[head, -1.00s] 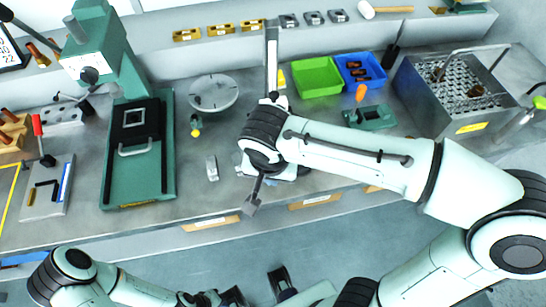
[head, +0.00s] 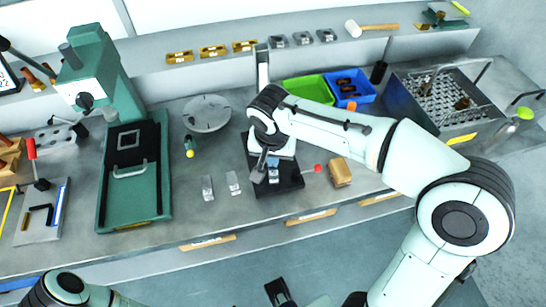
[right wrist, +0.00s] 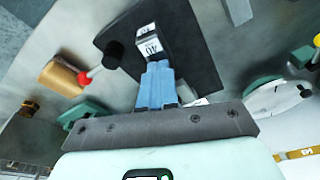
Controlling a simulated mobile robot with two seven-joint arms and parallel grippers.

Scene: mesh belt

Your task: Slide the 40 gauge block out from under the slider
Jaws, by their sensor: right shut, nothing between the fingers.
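The 40 gauge block (right wrist: 150,47) is a grey block with a printed label, on the black base plate (right wrist: 190,50) in the right wrist view. In the head view the block (head: 273,176) shows on the black plate (head: 291,181), below my right wrist. My right gripper (right wrist: 158,68) has blue fingers, shut and empty, with their tips close to the block's labelled end. I cannot tell whether they touch it. In the head view its fingers (head: 273,163) are partly hidden by my wrist. I cannot make out the slider clearly.
Two loose grey blocks (head: 207,187) (head: 233,182) lie left of the plate. A red ball (head: 318,168) and a wooden block (head: 340,172) are at its right. A round grey disc (head: 207,113) and a green press (head: 135,185) stand further left.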

